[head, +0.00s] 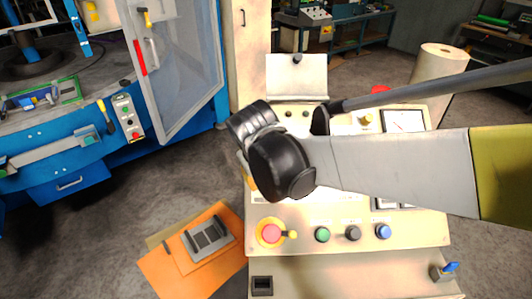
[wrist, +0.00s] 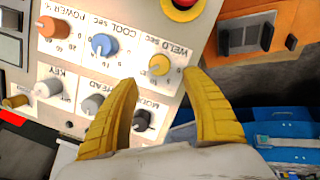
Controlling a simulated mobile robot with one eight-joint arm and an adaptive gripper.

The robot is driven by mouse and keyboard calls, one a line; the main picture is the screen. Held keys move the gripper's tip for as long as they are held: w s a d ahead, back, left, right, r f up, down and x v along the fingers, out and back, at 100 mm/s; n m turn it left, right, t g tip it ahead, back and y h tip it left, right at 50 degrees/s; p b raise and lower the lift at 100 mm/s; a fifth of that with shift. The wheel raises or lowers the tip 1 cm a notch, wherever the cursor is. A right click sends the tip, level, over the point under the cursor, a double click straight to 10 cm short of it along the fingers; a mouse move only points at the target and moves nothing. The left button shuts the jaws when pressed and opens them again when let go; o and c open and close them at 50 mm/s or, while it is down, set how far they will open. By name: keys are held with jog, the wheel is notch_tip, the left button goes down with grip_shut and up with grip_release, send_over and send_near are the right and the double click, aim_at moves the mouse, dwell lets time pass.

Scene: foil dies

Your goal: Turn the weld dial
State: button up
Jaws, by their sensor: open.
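The weld dial (wrist: 159,65) is a yellow knob with a white pointer mark, under the label "WELD sec" on a cream panel (wrist: 185,35) in the wrist view. My gripper (wrist: 161,76) has two yellow ribbed fingers. They are open and empty, with the tips to either side of the dial in the picture. I cannot tell how far they are above the panel, and no contact shows. In the head view my dark wrist and grey arm cover the middle of the control panel (head: 350,270), so the dial cannot be made out there.
A blue "COOL sec" dial (wrist: 104,45) and an orange dial (wrist: 53,28) lie beside the weld dial. Grey and black knobs sit nearby. A red emergency button (head: 270,233) is at the panel's left. A blue machine (head: 75,165) stands further left.

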jog(key=shift+v, duration=1.85)
jog(key=s+d+f+m+t+b, duration=0.1)
jog(key=s+d+f+b, duration=0.3)
jog(key=d, duration=0.4)
jog(key=s+d+f+m+t+y+b, duration=0.1)
jog(key=s+d+f+m+b, duration=0.3)
jog(key=s+d, duration=0.5)
jog(key=shift+f+b, duration=0.5)
jog(key=shift+b, duration=0.35)
jog(key=shift+s, duration=0.1)
